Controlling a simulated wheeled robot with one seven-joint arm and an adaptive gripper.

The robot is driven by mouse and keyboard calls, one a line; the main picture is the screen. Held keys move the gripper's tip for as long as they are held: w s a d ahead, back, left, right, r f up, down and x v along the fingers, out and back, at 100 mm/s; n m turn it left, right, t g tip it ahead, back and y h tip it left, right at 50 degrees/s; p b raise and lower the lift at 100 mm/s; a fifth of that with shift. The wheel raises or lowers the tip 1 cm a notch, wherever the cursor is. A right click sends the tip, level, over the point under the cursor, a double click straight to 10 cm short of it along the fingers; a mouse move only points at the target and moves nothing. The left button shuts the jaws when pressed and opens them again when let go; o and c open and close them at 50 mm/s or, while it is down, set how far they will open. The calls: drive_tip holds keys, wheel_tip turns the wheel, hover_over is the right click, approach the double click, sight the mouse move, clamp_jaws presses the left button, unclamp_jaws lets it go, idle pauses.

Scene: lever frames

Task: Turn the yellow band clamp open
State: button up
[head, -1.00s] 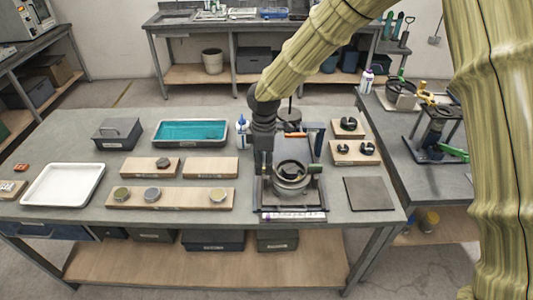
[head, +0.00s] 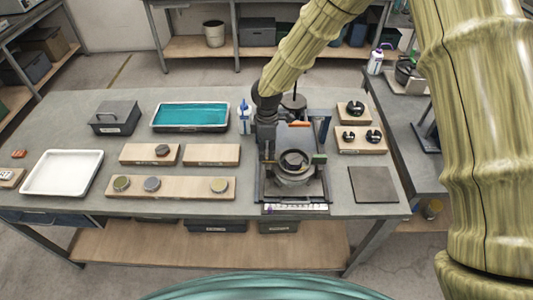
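A grey round clamp fixture (head: 294,182) with a dark ring stands on a dark frame near the front right of the table. My gripper (head: 267,150) points down at the fixture's left rear side, close to the ring. Its fingers are dark and small, so I cannot tell whether they are open or touch anything. My arm hides part of the right bench.
Wooden blocks with round discs (head: 170,188) lie left of the fixture. A white tray (head: 62,173), a teal-filled tray (head: 190,115) and a grey box (head: 115,119) stand further left. A dark square plate (head: 373,185) and blocks with black knobs (head: 361,139) are on the right.

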sight(267, 158)
drive_tip(key=shift+s+a+f+p, duration=0.1)
drive_tip(key=shift+f+p, duration=0.6)
drive_tip(key=shift+f, duration=1.25)
clamp_jaws()
